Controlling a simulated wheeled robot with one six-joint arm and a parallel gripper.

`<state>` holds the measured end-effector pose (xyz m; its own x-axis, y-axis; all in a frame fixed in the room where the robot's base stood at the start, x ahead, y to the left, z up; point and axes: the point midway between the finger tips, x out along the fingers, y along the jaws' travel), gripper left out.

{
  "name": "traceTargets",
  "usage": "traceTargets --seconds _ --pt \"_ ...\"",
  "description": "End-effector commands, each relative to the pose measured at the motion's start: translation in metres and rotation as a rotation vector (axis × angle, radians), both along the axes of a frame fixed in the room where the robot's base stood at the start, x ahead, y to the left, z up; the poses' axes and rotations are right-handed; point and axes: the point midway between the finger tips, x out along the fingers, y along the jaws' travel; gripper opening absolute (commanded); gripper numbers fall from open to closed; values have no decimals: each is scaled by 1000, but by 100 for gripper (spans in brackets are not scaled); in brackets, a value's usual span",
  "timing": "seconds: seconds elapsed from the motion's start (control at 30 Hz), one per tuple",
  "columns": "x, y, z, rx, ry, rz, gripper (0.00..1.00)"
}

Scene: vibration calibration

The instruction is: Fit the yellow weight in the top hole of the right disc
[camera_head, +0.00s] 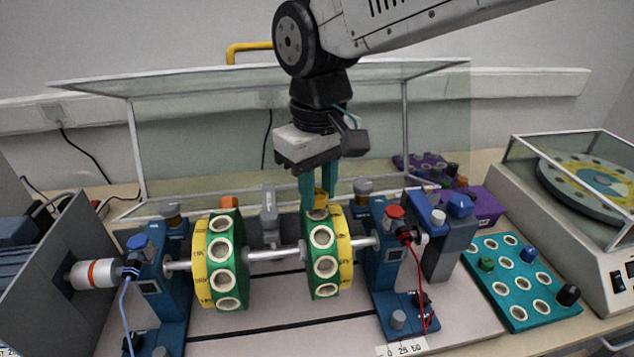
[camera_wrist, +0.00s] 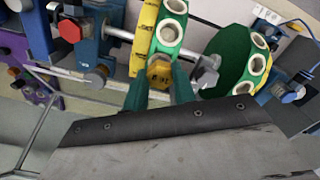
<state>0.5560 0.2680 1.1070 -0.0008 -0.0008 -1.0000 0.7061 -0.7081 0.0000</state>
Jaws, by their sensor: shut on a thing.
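My gripper (camera_head: 319,200) points straight down over the right disc (camera_head: 322,265), its teal fingers shut on the yellow weight (camera_head: 321,196). The weight is at the disc's top edge, where the top hole is hidden from the head view. In the wrist view the weight (camera_wrist: 160,73) shows its hexagonal head between the fingertips (camera_wrist: 160,86), against the rim of the right disc (camera_wrist: 168,33). I cannot tell whether the weight is inside the hole or just above it. The disc's green rim has several white-ringed holes facing the head camera, and they look empty.
The left disc (camera_head: 226,262) shares the shaft (camera_head: 275,254) with the right one. Blue bearing stands (camera_head: 381,255) flank the discs. A teal tray (camera_head: 513,301) with a green, a blue and a black weight lies at the right. A clear guard (camera_head: 200,140) stands behind.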

Motion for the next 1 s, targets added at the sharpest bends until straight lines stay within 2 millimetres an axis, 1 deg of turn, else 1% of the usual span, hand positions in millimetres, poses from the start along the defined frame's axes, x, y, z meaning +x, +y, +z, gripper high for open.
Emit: traceTargets --seconds 0.37,1.0 --pt "0 0 -1 0 0 0 2" --pt "0 0 -9 1 -1 0 2"
